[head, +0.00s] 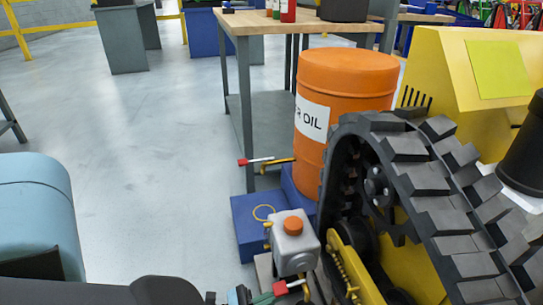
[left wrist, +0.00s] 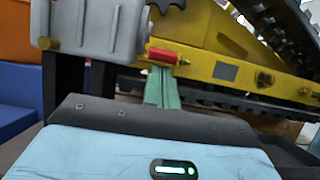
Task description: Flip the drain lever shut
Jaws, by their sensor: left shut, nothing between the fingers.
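A grey tank (head: 295,243) with an orange cap stands low in front of the tracked carrier (head: 385,240). A small red lever (head: 283,287) sits at its lower side; it also shows in the left wrist view (left wrist: 163,56), below and right of the grey tank (left wrist: 100,28). My left gripper (head: 264,298), with green fingers, is shut and empty. Its fingertips (left wrist: 162,77) are right at the red lever; whether they touch cannot be told. My right gripper is out of view.
A blue bin (head: 248,222) with a yellow ring stands left of the tank, below the drum's tap. A workbench (head: 300,24) is behind. The carrier's black track (head: 440,190) rises close on the right. The floor (head: 150,150) on the left is clear.

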